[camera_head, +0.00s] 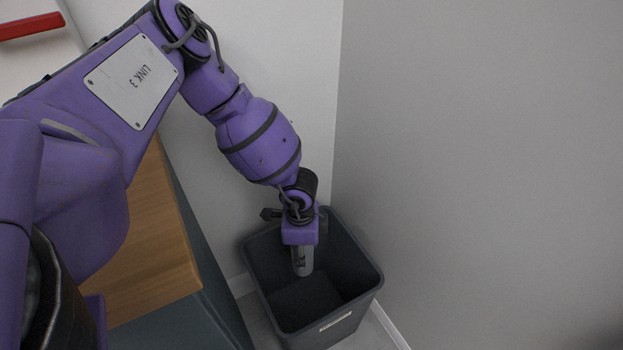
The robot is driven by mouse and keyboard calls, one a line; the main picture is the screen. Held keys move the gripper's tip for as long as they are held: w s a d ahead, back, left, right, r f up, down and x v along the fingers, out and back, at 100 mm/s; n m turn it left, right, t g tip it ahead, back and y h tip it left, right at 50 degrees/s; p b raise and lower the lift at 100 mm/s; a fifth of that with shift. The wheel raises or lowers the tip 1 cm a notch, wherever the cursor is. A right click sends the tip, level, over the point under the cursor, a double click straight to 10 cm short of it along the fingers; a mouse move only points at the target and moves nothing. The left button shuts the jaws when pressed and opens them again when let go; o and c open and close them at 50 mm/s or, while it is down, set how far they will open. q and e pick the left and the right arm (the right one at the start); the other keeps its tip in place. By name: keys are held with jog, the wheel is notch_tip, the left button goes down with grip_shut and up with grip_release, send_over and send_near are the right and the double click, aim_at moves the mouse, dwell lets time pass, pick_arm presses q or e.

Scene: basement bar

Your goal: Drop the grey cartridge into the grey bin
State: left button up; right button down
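The grey bin (364,287) stands on the floor in the corner, with its open top facing up and a pale label on its front side. My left arm reaches in from the left, and my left gripper (301,252) points down over the bin's opening. A grey cylindrical piece with dark marks, which looks like the grey cartridge (303,266), sticks out below the purple wrist block. The gripper appears shut on it. The fingers are small and mostly hidden by the wrist. My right gripper is not in view.
A wooden-topped cabinet (165,245) with blue-grey sides stands left of the bin. Plain grey walls (480,150) close in behind and to the right. A red bar-shaped object (30,27) is at the top left. A strip of floor shows around the bin.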

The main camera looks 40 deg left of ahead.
pick_arm(q)
jog(key=o, duration=1.4)
jog(key=shift+o, duration=0.5)
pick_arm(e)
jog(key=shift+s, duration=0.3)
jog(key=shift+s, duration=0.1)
pick_arm(q)
jog(key=s+d+r+n+p, duration=0.1)
jog(key=s+d+r+p, duration=0.2)
jog(key=r, duration=0.6)
jog(key=s+d+r+n+p, duration=0.2)
jog(key=s+d+r+p, duration=0.1)
jog(key=d+r+p, duration=0.5)
jog(key=s+d+r+n+p, duration=0.2)
jog(key=d+r+p, duration=0.3)
jog(key=r, duration=0.5)
jog(key=shift+s+d, duration=0.85)
jog(key=shift+d, duration=0.15)
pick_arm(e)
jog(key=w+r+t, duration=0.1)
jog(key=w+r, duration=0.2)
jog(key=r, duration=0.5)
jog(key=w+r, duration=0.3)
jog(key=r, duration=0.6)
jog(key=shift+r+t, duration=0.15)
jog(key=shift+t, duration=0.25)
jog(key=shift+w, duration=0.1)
